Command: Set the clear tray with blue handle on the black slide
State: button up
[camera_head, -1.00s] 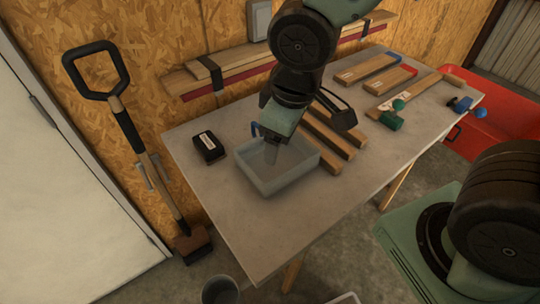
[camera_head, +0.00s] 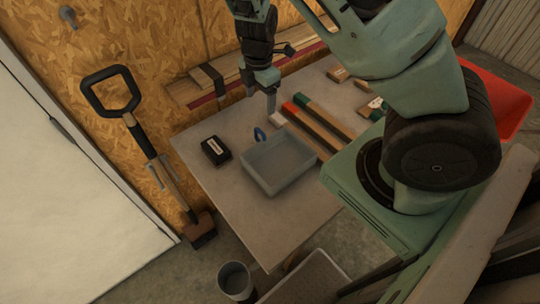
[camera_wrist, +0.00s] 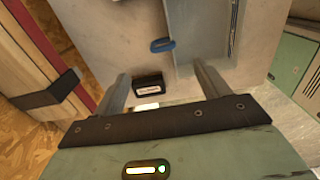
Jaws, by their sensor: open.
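The clear tray (camera_head: 250,172) is an open, shallow box on the grey table, with a blue handle (camera_head: 261,134) on its far side. In the wrist view the tray (camera_wrist: 202,25) is at upper right, with its blue handle (camera_wrist: 162,45) at its left edge. A black block with a white label (camera_head: 215,151) lies left of the tray, apart from it; I cannot tell whether this is the black slide. It also shows between my fingers in the wrist view (camera_wrist: 148,84). My gripper (camera_head: 271,108) is open and empty, behind the tray near the wall side.
Wooden bars with red and green ends (camera_head: 318,128) lie right of the tray. Planks (camera_head: 205,82) are stacked along the wall. A shovel (camera_head: 140,135) leans at left, a bucket (camera_head: 235,281) stands below the table and a red bin (camera_head: 507,105) is at right. The table's front left is clear.

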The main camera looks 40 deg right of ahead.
jog(key=b, duration=0.2)
send_near(274, 153)
jog(key=w+a, duration=0.1)
jog(key=w, duration=0.4)
jog(key=shift+s+a+f+b, duration=0.1)
jog(key=shift+f+b, duration=0.2)
jog(key=shift+f, duration=1.2)
jog(key=shift+s+a+f+b, duration=0.1)
jog(key=shift+f+b, duration=0.15)
jog(key=shift+f, duration=1.2)
jog(key=shift+r, duration=0.1)
jog(key=c, duration=1.2)
